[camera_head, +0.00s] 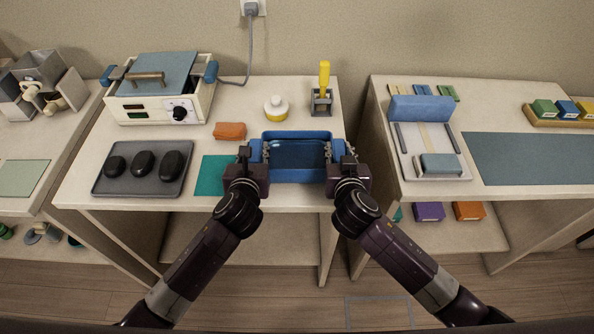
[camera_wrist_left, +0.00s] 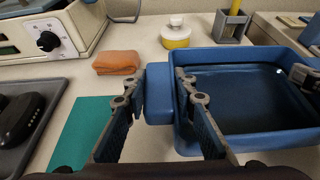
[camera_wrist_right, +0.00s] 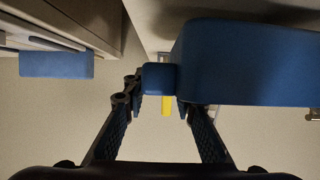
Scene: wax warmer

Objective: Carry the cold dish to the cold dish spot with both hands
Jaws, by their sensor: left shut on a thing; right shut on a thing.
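The cold dish is a blue rectangular tray (camera_head: 297,136) with a dark, glossy inside, at the front right of the middle table. My left gripper (camera_head: 254,152) is shut on its left handle; the left wrist view shows the blue handle (camera_wrist_left: 158,105) between the fingers. My right gripper (camera_head: 339,152) is shut on its right handle, and the right wrist view shows that handle (camera_wrist_right: 159,78) between the fingers. The dish looks about level; I cannot tell if it touches the table. A teal mat (camera_head: 213,175) lies left of it, partly hidden by my left gripper.
A dark tray (camera_head: 104,186) with several black stones is further left. The warmer (camera_head: 160,103), orange cloth (camera_head: 230,131), yellow-and-white jar (camera_head: 276,108) and grey holder (camera_head: 321,102) stand behind. A gap separates the right table, which has a blue-grey mat (camera_head: 530,158).

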